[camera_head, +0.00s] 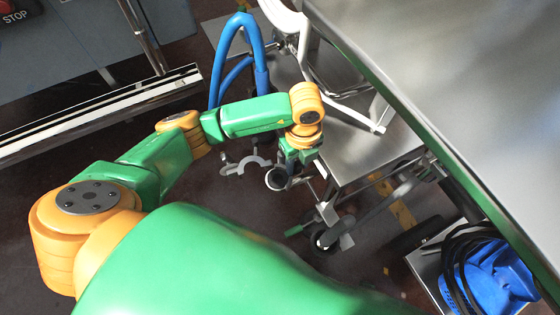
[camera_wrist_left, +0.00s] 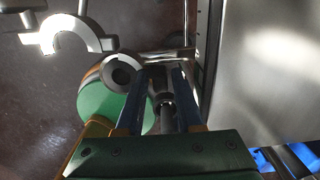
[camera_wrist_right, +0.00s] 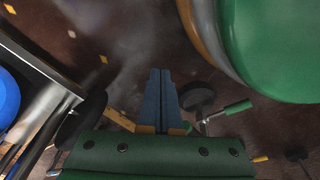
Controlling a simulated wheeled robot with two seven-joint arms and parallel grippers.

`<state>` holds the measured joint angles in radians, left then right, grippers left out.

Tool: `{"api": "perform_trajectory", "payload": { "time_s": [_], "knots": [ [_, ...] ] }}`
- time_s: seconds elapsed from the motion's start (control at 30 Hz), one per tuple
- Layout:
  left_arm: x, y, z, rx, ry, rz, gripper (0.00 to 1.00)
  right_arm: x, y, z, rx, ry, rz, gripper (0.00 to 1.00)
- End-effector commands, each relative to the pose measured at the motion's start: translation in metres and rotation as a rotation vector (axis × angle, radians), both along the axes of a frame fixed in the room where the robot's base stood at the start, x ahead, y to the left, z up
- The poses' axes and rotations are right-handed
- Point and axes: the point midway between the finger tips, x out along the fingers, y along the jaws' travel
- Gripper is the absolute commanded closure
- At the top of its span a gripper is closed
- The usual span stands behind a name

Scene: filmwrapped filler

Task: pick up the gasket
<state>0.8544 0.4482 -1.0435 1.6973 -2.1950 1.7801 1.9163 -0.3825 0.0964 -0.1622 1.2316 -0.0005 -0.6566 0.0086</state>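No gasket can be told for certain. A small grey ring with a dark hole (camera_wrist_left: 121,72) lies just beyond and left of the left fingertips in the left wrist view. It may be the gasket; it also seems to show in the head view (camera_head: 277,179) beside the left gripper (camera_head: 291,162). The left gripper's blue fingers (camera_wrist_left: 157,75) are apart. A dark rod-like part (camera_wrist_left: 164,103) shows between them, and I cannot tell whether they touch it. The right gripper (camera_wrist_right: 160,72) has its fingers together, nothing visible between them, above the dark floor. It is not visible in the head view.
Grey C-shaped brackets (camera_head: 246,164) sit left of the left gripper. A steel cart (camera_head: 365,155) with wheels and a blue hose (camera_head: 262,70) stand close by. A large steel table (camera_head: 470,70) fills the right. A blue object with black cable (camera_head: 500,275) is at lower right.

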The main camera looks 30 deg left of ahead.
Motion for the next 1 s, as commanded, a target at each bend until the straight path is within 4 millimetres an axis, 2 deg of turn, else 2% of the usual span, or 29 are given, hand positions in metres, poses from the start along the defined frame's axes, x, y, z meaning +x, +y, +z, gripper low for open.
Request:
{"api": "perform_trajectory", "payload": {
  "time_s": [0.03,0.17,0.5,0.63,0.77,1.0],
  "knots": [
    [0.000,0.000,0.000,-0.001,0.001,0.000,0.64,0.000,0.000,0.000,0.000,0.000,0.000,1.00],
    [0.000,0.000,0.000,-0.001,0.001,0.000,0.99,0.000,0.000,0.000,0.000,0.000,0.000,1.00],
    [0.000,0.000,0.001,-0.002,0.001,0.000,1.00,0.000,-0.001,0.000,-0.001,0.000,0.000,1.00],
    [0.000,-0.001,0.011,-0.002,0.000,0.000,1.00,-0.001,-0.001,0.004,-0.001,-0.004,0.000,1.00],
    [0.001,-0.001,0.038,-0.003,-0.002,-0.002,1.00,-0.010,-0.009,0.004,-0.012,0.005,0.001,1.00],
    [-0.020,0.055,0.101,0.002,-0.002,0.005,1.00,-0.030,-0.026,0.008,-0.035,0.006,0.000,1.00]
  ]
}}
